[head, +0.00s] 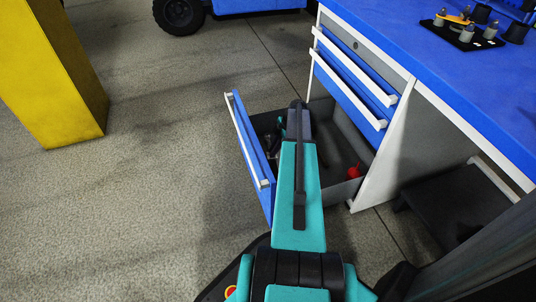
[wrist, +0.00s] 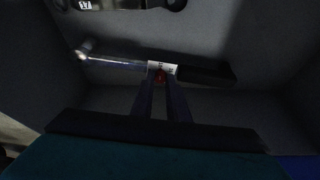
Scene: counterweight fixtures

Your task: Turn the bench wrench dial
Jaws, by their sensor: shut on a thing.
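In the wrist view a wrench (wrist: 112,62) lies across the floor of the open drawer. It has a shiny shaft on the left, a white marked band in the middle and a black handle (wrist: 207,75) on the right. My gripper (wrist: 160,80) reaches down to the white band. Its two dark fingers are close together around a small red part (wrist: 160,76), which appears to be the wrench dial; the fingertips partly hide it. In the head view my arm reaches over the drawer (head: 240,150) and hides the fingertips and most of the wrench.
A red item (head: 353,171) lies at the drawer's near right corner. The blue bench (head: 450,75) has shut drawers (head: 352,78) above the open one. A black tray (head: 462,37) with small parts stands on top. A yellow block (head: 50,75) is at left; the floor between is clear.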

